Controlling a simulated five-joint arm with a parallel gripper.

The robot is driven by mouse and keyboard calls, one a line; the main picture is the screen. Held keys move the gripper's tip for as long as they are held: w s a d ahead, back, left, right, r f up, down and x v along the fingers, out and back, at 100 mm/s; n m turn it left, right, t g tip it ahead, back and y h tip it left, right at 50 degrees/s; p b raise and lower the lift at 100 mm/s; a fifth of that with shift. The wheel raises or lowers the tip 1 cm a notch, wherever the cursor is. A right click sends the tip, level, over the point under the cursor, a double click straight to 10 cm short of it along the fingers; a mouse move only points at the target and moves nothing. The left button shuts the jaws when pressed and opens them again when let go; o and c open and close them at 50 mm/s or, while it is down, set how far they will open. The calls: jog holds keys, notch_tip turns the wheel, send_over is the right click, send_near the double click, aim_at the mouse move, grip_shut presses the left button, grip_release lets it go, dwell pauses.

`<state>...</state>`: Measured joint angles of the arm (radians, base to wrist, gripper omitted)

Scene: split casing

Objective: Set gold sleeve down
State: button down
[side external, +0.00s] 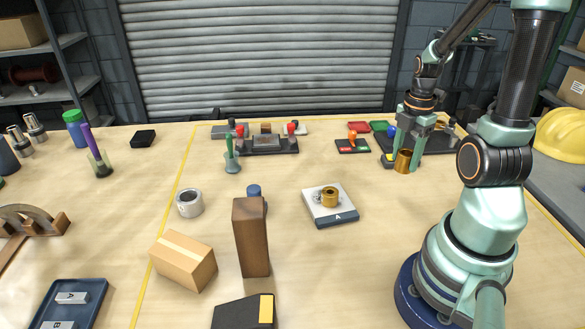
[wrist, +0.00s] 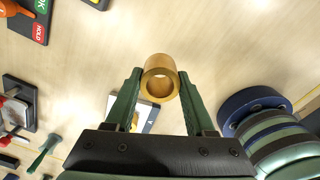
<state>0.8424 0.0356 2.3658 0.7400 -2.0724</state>
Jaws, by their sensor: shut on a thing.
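The gold sleeve (side external: 403,162) is a short hollow cylinder. It is held between the green fingers of my gripper (side external: 405,158) at the right rear of the table, in front of a dark tray. The side view does not clearly show whether its bottom touches the table. In the wrist view the sleeve (wrist: 160,60) sits between the fingertips of my gripper (wrist: 160,76), its open bore facing the camera. A second gold part (side external: 330,197) rests on a white pad (side external: 345,213) marked A, nearer the middle of the table.
A dark tray (side external: 436,145) with a blue-topped item lies just behind my gripper. A small sign board (side external: 352,149) with an orange knob is to its left. A brown block (side external: 251,240) and a cardboard box (side external: 183,262) stand front left. Bare table lies between pad and gripper.

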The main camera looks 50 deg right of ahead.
jog(key=shift+f, duration=4.25)
jog(key=shift+f, duration=0.1)
jog(key=shift+c, duration=1.3)
grip_release()
notch_tip(320, 180, up, 12)
jog(key=w+a+r+m+t, duration=0.2)
jog(key=w+a+r+m, duration=0.1)
jog(key=a, duration=0.4)
jog(key=w+a+r+m+t, duration=0.1)
jog(key=w+a+r+m, duration=0.2)
jog(key=a+r+m, duration=0.2)
jog(key=w+a+r+m+t, duration=0.2)
jog(key=a+m, duration=0.4)
jog(key=a, duration=0.4)
jog(key=shift+w+r+t, duration=0.3)
jog(key=shift+w+r, duration=0.15)
jog(key=shift+r, duration=0.45)
